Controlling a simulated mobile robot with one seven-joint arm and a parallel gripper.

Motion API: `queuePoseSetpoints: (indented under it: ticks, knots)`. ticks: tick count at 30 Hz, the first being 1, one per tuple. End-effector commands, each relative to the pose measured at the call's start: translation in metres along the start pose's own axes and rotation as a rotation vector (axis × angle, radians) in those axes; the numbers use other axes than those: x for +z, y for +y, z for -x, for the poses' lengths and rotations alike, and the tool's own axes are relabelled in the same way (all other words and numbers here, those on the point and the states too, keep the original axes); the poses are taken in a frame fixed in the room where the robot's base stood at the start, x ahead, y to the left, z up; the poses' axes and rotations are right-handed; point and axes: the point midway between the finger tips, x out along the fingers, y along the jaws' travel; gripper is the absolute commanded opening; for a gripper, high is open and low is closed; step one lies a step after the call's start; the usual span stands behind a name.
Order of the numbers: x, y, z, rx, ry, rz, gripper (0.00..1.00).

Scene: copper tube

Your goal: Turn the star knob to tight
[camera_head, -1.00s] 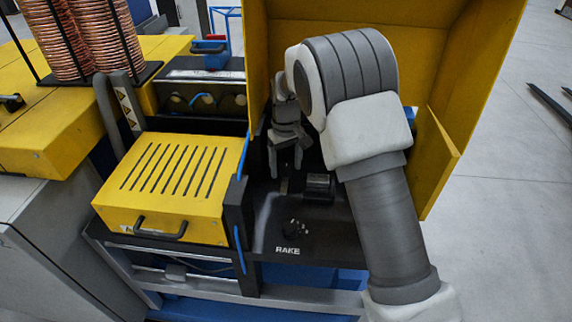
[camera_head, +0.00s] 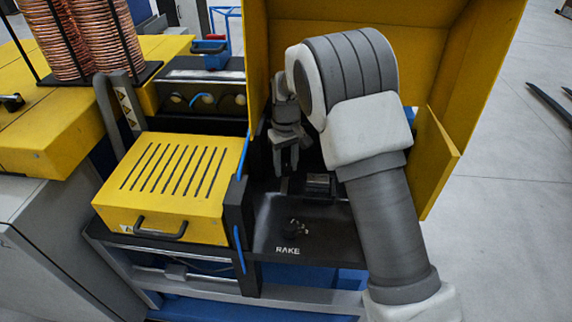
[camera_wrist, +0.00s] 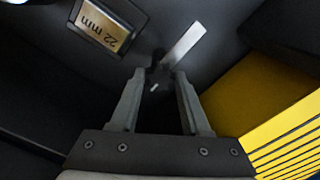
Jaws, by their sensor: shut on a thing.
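In the wrist view, a small dark lobed knob (camera_wrist: 157,76), which I take for the star knob, sits between my fingertips. A pale mark shows on it. My gripper (camera_wrist: 160,88) is shut on it, one finger at either side. A pale flat strip (camera_wrist: 185,44) runs from the knob toward the upper right. In the head view my gripper (camera_head: 285,170) points down into the yellow-walled machine bay. The knob is hard to make out there, and its setting cannot be read.
A "22 mm" plate (camera_wrist: 100,25) lies left of the knob. A dark cylindrical part (camera_head: 320,184) is right of my gripper. A slotted yellow cover (camera_head: 178,180) stands left; yellow walls (camera_head: 440,75) enclose the back and right.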

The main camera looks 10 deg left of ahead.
Motion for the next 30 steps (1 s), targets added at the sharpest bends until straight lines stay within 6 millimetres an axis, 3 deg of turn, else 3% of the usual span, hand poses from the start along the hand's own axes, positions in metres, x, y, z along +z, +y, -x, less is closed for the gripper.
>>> queuePoseSetpoints:
  ticks: [23, 30]
  knots:
    - [-0.0003, 0.0007, 0.0009, 0.001, 0.001, 0.009, 0.00]
    - [-0.0004, 0.0008, 0.0004, 0.000, 0.002, 0.094, 0.00]
